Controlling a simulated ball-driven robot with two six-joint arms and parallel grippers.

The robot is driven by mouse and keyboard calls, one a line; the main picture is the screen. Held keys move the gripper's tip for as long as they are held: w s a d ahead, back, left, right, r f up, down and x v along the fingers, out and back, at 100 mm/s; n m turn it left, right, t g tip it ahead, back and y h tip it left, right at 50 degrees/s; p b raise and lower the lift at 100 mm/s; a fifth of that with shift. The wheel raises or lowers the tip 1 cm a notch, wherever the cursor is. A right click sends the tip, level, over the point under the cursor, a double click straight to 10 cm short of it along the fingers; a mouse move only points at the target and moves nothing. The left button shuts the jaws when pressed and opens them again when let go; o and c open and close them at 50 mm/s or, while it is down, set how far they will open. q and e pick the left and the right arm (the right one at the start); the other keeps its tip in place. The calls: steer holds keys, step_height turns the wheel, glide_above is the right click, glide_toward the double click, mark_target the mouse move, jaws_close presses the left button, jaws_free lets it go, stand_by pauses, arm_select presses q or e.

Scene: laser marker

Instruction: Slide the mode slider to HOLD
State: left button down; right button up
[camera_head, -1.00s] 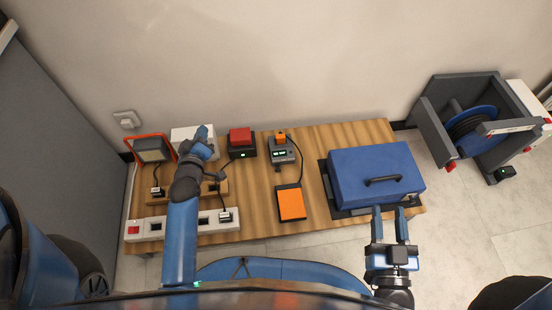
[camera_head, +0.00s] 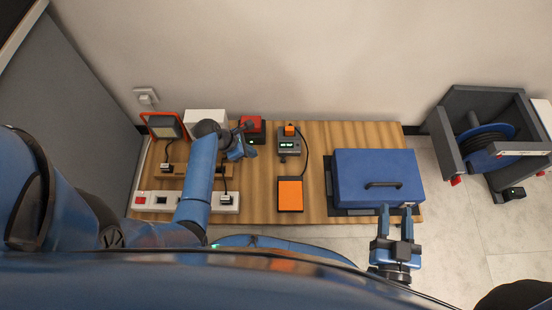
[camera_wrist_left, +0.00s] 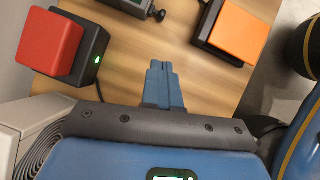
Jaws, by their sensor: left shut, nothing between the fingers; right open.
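No label reading HOLD is legible, and I cannot tell for sure which part is the mode slider. A grey control box (camera_head: 289,143) with a lit green display and an orange block on top stands mid-table. A small dark knob sticks out at its front edge; the box's edge and knob also show at the top of the left wrist view (camera_wrist_left: 133,6). My left gripper (camera_head: 246,143) is shut and empty, left of the control box and by the red-topped box; its closed fingers show in the left wrist view (camera_wrist_left: 160,68). My right gripper (camera_head: 399,210) is open at the blue case's front edge.
A red-topped box (camera_head: 250,124) with a green light stands left of the control box. An orange pad (camera_head: 290,194) on a cable lies in front. The blue case (camera_head: 375,165) fills the table's right side. A power strip (camera_head: 150,200) and lamp (camera_head: 164,128) are left.

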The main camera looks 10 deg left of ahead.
arm_select(q)
steer(key=shift+f, duration=0.1)
stand_by(0.4)
steer(key=b, duration=0.9)
glide_toward(281, 162)
steer(key=f, duration=0.3)
steer(key=d+f, duration=0.1)
steer(key=f, duration=0.1)
steer(key=shift+w+f, duration=0.15)
steer(key=shift+w, duration=0.15)
steer(key=shift+w+d+f+b, duration=0.1)
steer(key=shift+w+d+b, duration=0.1)
steer(key=shift+d, duration=0.15)
steer(key=shift+w+d+f+b, duration=0.15)
steer(key=shift+d+b, duration=0.05)
steer(key=shift+d, duration=0.35)
